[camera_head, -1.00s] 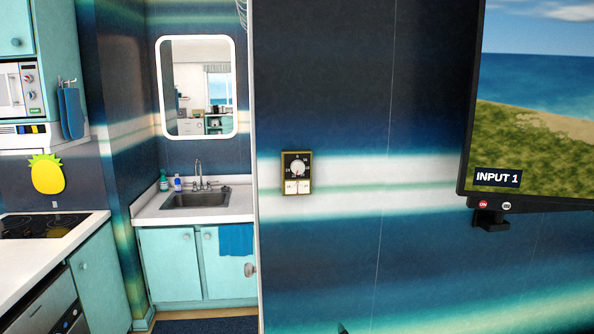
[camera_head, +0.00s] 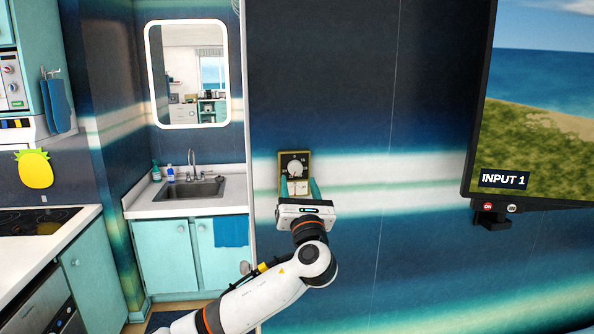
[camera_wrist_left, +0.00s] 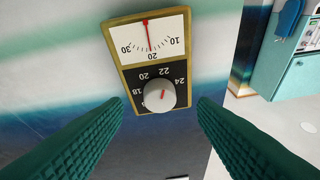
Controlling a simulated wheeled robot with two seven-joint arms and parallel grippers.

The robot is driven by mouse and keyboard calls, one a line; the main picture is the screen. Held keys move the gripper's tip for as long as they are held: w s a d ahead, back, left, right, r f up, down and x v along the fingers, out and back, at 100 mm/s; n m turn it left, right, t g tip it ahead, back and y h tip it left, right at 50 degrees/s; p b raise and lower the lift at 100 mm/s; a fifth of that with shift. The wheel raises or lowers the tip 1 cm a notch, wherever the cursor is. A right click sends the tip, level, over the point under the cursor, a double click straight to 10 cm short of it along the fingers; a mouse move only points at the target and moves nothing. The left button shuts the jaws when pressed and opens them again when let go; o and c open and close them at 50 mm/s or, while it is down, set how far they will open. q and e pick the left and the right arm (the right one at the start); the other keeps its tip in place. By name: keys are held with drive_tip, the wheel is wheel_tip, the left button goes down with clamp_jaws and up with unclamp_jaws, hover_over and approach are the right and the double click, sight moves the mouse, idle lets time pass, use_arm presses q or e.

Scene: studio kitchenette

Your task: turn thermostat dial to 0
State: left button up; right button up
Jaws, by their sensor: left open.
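The thermostat (camera_head: 294,160) is a small gold-framed box on the striped wall. Its round white dial (camera_head: 295,169) sits on a black face above a white gauge. In the left wrist view it appears upside down, with the pale dial (camera_wrist_left: 160,95) on the black face marked 18, 20, 22 and 24, and a red mark on the dial. The gauge (camera_wrist_left: 149,39) has a red needle near 20. My left gripper (camera_head: 297,189) is open, its green fingers spread in front of the thermostat's lower part. The dial lies between the fingers' lines, apparently untouched. My right gripper is out of view.
A wall-mounted screen (camera_head: 538,110) juts out at the right. A sink counter (camera_head: 185,204) and mirror are at the left, beyond the wall's edge. A stove counter (camera_head: 40,240) is at the far left. The wall around the thermostat is bare.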

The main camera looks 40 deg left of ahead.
sight(296, 172)
use_arm(q)
drive_tip(key=shift+p+x, duration=0.4)
drive_tip(key=shift+x, duration=1.25)
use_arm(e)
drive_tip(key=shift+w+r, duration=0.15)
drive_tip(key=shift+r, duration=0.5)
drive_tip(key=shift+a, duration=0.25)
use_arm(q)
drive_tip(key=shift+c, duration=1.3)
drive_tip(key=c, duration=0.7)
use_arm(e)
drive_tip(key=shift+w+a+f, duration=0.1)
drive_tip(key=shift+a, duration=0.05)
use_arm(q)
drive_tip(key=shift+n, duration=0.3)
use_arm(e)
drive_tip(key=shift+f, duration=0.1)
